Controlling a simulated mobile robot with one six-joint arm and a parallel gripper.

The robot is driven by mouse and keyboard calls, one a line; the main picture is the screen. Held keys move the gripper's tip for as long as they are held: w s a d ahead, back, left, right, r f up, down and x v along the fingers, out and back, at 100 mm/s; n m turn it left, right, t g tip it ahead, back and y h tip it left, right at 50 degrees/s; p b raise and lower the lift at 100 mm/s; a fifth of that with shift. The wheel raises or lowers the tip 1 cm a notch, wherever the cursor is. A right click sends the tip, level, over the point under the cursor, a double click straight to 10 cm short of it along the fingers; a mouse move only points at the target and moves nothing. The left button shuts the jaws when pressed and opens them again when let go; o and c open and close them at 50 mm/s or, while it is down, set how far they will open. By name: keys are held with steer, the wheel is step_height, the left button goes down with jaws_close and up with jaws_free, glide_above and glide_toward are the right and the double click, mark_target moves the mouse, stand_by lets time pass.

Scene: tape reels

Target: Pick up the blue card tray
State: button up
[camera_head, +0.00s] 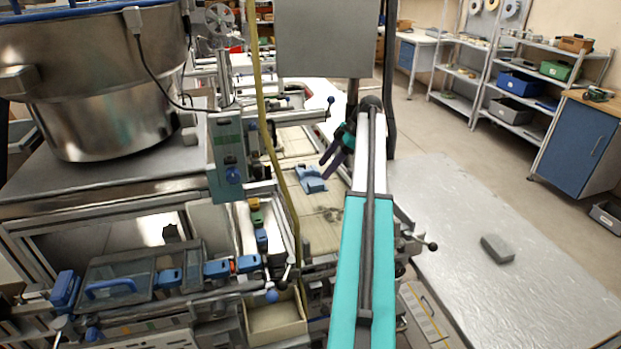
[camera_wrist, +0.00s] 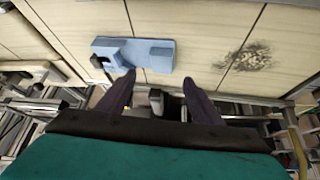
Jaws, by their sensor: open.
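The blue card tray (camera_head: 311,179) lies on a pale panelled surface in the middle of the head view, partly beside my arm. In the wrist view the blue card tray (camera_wrist: 150,54) is a flat light-blue piece with a raised block and dark opening at its left end. My gripper (camera_head: 328,160) is above and near it in the head view. In the wrist view my gripper (camera_wrist: 158,82) has its two dark fingers spread wide, with nothing between them. The left fingertip appears close to the tray's lower edge; I cannot tell whether it touches.
A yellow hose (camera_head: 262,110) hangs left of the tray. A large metal drum (camera_head: 100,115) stands at the left. A grey panel (camera_head: 325,38) is behind my arm. Machine rails and levers crowd the front. A dark speckled patch (camera_wrist: 243,62) lies right of the tray on otherwise clear panels.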

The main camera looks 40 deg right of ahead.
mark_target(313, 183)
steer(key=shift+x, duration=0.95)
steer(key=shift+a+p+x, duration=0.2)
steer(key=shift+p+x, duration=0.75)
steer(key=shift+x, duration=0.05)
steer(key=shift+p+x, duration=0.6)
steer(key=shift+x, duration=0.9)
steer(key=shift+s, duration=0.1)
steer(key=c, duration=1.3)
